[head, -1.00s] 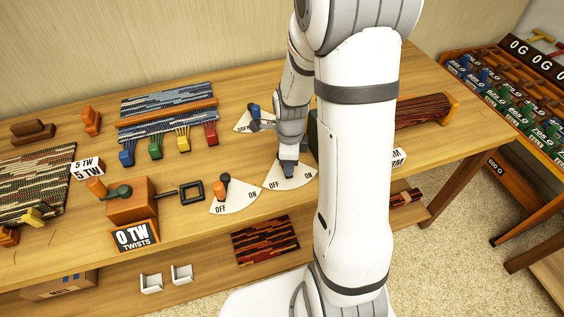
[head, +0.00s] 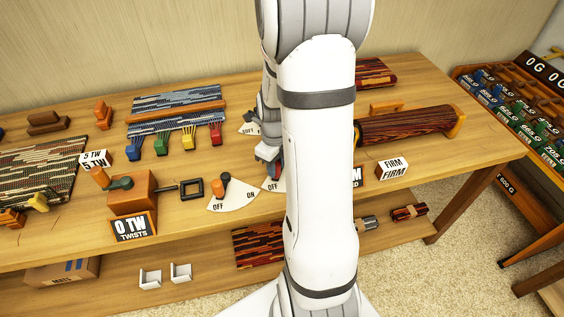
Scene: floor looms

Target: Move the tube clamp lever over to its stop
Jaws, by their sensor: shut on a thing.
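My gripper (head: 268,154) is low over the table, just left of my white arm, which covers much of it. It is shut on a small lever at the middle white OFF/ON dial plate (head: 270,186). Only a sliver of that plate shows by the word OFF; its ON side is hidden behind my arm. The lever itself is almost wholly hidden, so its exact angle cannot be told. The frames do not label which lever is the tube clamp's. Another dial plate (head: 238,203), with an orange and dark knob (head: 224,184), stands to the left, apart from my gripper.
A third dial plate (head: 249,129) is partly hidden behind my gripper. A blue woven piece (head: 175,105) and coloured clips stand at back left.

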